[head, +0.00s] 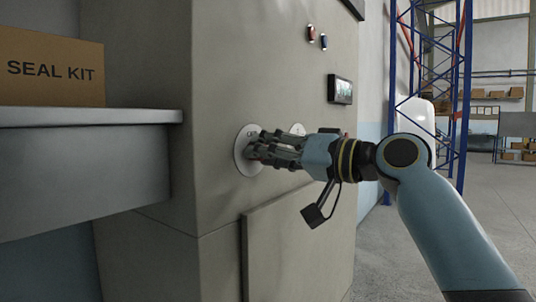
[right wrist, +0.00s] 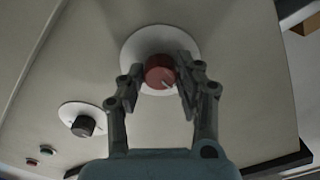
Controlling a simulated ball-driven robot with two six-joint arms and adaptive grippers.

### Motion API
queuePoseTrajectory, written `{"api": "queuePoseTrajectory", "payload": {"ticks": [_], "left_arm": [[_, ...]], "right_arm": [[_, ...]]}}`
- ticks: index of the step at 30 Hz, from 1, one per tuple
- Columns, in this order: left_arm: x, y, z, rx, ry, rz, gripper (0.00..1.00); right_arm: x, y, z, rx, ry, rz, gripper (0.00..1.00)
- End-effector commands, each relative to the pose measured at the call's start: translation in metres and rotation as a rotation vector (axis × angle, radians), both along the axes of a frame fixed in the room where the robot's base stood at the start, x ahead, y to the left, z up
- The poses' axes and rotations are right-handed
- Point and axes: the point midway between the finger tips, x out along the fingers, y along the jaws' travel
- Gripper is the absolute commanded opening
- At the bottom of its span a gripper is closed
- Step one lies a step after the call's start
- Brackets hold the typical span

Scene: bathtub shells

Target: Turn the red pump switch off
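The red pump switch is a round red knob (right wrist: 159,72) with a pale pointer mark, on a white round plate (right wrist: 137,49) in the right wrist view. The pointer slants toward the lower right of that picture. My right gripper (right wrist: 162,84) has one finger on each side of the knob, with a narrow gap seeming to show on both sides. Its fingers are apart. In the head view my right gripper (head: 257,148) reaches the white plate (head: 242,163) on the cabinet front, and its fingers mostly hide the knob. My left gripper is not in view.
A second, dark knob (right wrist: 84,126) on a white plate sits beside the red one. The cabinet also carries a small display (head: 340,89). A SEAL KIT box (head: 50,68) stands on a grey shelf (head: 90,117) at left.

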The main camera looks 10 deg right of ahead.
Motion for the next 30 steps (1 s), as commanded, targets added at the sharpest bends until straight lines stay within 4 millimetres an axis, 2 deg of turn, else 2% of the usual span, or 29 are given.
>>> {"api": "queuePoseTrajectory", "payload": {"ticks": [1,5,16,30], "left_arm": [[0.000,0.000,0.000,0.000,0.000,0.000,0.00],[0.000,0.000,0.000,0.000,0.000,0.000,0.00],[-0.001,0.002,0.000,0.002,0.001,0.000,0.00],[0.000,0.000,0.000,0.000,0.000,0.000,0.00]], "right_arm": [[0.000,0.000,-0.003,-0.003,0.007,0.001,0.40],[0.000,0.000,-0.002,-0.001,0.004,0.000,0.57],[-0.005,-0.005,-0.001,-0.001,0.001,-0.002,0.57],[-0.072,-0.061,-0.003,-0.009,0.005,0.001,0.57]]}}
